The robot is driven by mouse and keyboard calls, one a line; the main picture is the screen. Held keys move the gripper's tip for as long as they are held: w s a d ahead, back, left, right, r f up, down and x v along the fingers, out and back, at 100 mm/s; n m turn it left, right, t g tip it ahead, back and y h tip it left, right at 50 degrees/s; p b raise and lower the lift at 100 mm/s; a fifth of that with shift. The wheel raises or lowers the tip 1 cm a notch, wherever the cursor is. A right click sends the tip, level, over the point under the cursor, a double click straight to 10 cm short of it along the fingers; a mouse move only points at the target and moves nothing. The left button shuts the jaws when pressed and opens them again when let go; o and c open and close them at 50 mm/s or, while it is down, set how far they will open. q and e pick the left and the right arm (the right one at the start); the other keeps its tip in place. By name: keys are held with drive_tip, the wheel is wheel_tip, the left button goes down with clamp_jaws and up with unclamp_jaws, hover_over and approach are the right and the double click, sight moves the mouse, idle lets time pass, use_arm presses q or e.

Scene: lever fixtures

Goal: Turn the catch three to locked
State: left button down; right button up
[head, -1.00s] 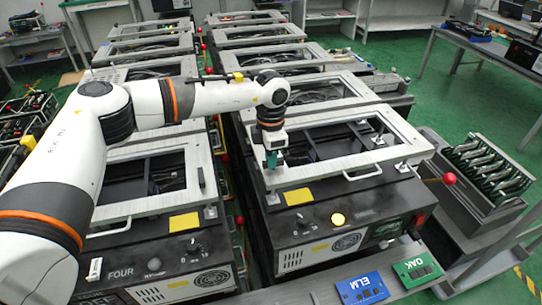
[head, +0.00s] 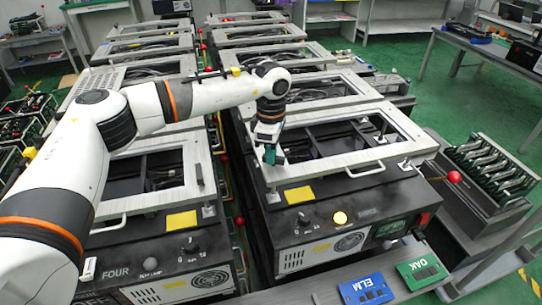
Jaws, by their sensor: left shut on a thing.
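My left gripper (head: 270,158) is shut on the catch, at the left side of the pale metal frame (head: 345,156) on top of the front right machine. The gripper's fingers hide most of the catch, so its exact angle cannot be told. The gripper leans, with its wrist above the machine's open top. A similar small dark catch (head: 200,174) stands on the frame of the neighbouring machine labelled FOUR, clear of the gripper. My right gripper is not in view.
Blue ELM (head: 364,289) and green OAK (head: 421,271) plates lie in front. More machines stand in rows behind.

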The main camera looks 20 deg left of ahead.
use_arm(q)
drive_tip(key=m+b, duration=0.2)
drive_tip(key=m, duration=0.4)
drive_tip(key=shift+w, duration=0.2)
drive_tip(key=m+b, duration=0.1)
drive_tip(key=m, duration=0.4)
drive_tip(key=shift+w+d+m, duration=0.1)
drive_tip(key=shift+d+m, duration=0.05)
drive_tip(key=shift+m, duration=0.25)
drive_tip(key=c, duration=1.4)
unclamp_jaws()
drive_tip(key=shift+c, duration=0.2)
wheel_tip(320, 180, up, 12)
drive_tip(key=shift+b, duration=0.45)
